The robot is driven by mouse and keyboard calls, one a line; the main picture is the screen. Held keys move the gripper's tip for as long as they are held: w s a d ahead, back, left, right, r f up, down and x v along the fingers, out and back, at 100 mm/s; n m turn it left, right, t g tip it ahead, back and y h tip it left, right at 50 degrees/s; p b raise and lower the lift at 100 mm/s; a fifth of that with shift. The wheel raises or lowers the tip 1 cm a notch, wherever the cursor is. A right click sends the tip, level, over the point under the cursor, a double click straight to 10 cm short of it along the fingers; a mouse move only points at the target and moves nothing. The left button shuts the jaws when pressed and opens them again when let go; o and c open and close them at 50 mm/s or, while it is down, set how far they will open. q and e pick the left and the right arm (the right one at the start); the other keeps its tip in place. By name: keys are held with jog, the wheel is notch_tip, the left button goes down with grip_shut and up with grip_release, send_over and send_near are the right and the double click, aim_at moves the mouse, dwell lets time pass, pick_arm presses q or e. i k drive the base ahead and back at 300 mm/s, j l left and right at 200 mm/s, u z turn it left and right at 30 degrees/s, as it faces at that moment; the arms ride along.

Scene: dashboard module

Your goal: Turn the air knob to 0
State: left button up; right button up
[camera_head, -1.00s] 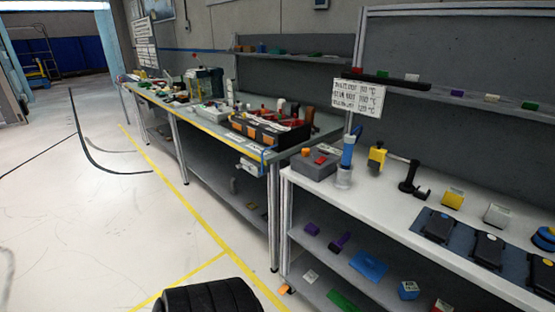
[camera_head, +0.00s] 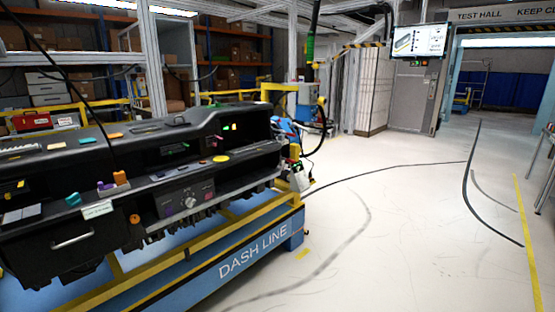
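The black dashboard module (camera_head: 225,125) stands at the left of the head view on a blue and yellow stand. A small control panel (camera_head: 172,199) is set low in its front, and a round, light-coloured knob (camera_head: 190,202) shows on it. The knob's markings and pointer are too small to read, so I cannot tell its setting or whether it is the air knob. A small orange round part (camera_head: 134,218) is left of the panel. Neither of my grippers is in view.
The blue stand marked DASH LINE (camera_head: 255,250) has yellow rails. The pale floor (camera_head: 400,230) to its right is open, with dark cable-like lines. A screen (camera_head: 418,40) and a grey cabinet (camera_head: 412,95) stand at the back. Shelves with boxes are behind the dashboard.

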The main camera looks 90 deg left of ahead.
aim_at(190, 202)
jog(key=u, duration=3.7)
jog(key=i+l, duration=0.1)
jog(key=l+u, duration=0.05)
jog(key=l, duration=0.05)
